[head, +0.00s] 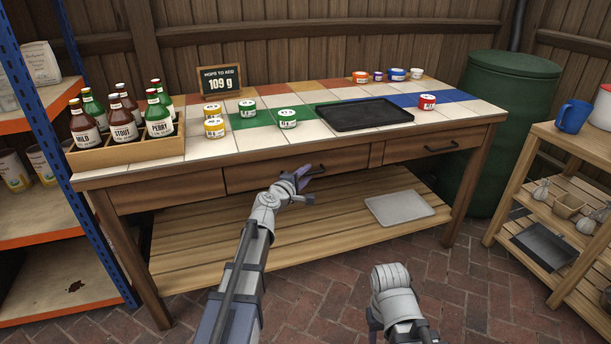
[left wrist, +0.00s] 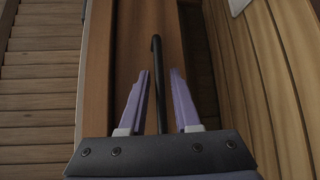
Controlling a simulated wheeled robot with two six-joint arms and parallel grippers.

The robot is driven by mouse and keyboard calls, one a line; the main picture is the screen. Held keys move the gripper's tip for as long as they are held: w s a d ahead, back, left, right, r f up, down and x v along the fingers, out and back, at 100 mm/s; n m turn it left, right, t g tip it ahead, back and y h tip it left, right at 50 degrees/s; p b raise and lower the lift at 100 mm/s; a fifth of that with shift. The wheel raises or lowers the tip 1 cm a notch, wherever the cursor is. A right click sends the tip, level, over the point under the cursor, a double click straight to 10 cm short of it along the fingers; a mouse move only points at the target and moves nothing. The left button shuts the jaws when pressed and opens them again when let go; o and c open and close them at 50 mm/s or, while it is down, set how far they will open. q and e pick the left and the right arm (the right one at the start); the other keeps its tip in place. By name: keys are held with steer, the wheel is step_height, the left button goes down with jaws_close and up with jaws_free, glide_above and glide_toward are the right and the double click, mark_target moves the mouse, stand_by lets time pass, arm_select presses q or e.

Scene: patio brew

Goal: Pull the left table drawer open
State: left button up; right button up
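The left table drawer (head: 248,177) is a wooden front under the tabletop, and it looks flush with the table frame. Its dark bar handle (head: 317,170) shows just right of my left gripper (head: 304,178). In the left wrist view, the black handle (left wrist: 156,75) runs between the two purple fingers of the left gripper (left wrist: 160,105). The fingers are open, with a visible gap on each side of the bar. My right arm shows at the lower middle of the head view, but its gripper fingers are not visible.
The table (head: 265,155) carries a bottle crate (head: 130,152), several jars, a black tray (head: 362,115) and a small sign (head: 220,80). A lower slatted shelf (head: 290,235) holds a grey tray (head: 400,207). A right drawer (head: 405,150) is beside the left one. Brick floor lies in front.

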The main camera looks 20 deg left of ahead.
arm_select(q)
jaws_close()
stand_by(1.1)
